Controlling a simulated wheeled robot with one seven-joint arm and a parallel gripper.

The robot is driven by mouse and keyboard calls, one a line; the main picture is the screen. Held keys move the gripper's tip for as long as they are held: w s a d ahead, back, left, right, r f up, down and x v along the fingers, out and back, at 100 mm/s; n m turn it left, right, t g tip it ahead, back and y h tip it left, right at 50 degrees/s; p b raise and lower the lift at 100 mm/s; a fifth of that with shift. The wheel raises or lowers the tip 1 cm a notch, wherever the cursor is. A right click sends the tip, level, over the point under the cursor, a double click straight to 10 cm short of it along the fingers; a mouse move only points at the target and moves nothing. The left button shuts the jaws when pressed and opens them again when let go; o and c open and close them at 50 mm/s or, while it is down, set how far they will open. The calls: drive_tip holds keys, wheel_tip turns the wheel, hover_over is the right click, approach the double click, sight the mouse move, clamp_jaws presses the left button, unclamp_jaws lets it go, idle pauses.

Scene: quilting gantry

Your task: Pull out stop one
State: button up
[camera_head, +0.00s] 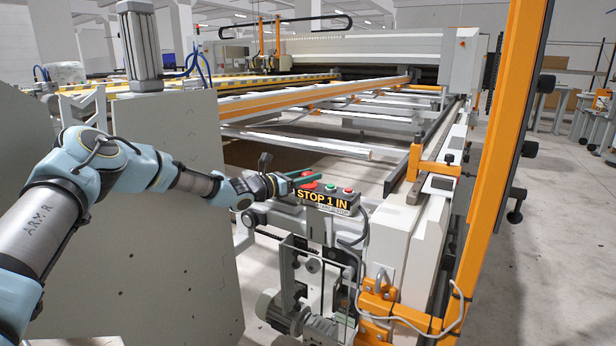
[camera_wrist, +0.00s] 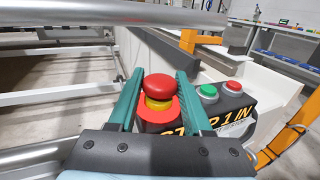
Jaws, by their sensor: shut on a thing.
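Stop one is a red mushroom button (camera_wrist: 158,86) with a yellow collar and a red base ring. It sits on a dark control box (camera_head: 326,202) labelled "STOP 1 IN". My gripper (camera_wrist: 160,75) has its two green fingers on either side of the red cap, shut on it. The yellow collar shows below the cap. In the head view my gripper (camera_head: 297,178) reaches the box from the left and partly hides the button.
A green button (camera_wrist: 207,92) and a small red button (camera_wrist: 233,86) sit on the same box, just right of my fingers. A metal rail (camera_wrist: 60,19) crosses close by. An orange post (camera_head: 503,150) stands to the right of the machine.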

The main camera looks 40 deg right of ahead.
clamp_jaws()
drive_tip(key=shift+r, duration=0.95)
drive_tip(key=o, duration=0.6)
unclamp_jaws()
drive_tip(key=a, duration=0.3)
drive_tip(key=w+a, duration=0.1)
drive_tip(key=a, duration=0.6)
drive_tip(key=shift+w+a, duration=0.25)
drive_tip(key=shift+a, duration=0.15)
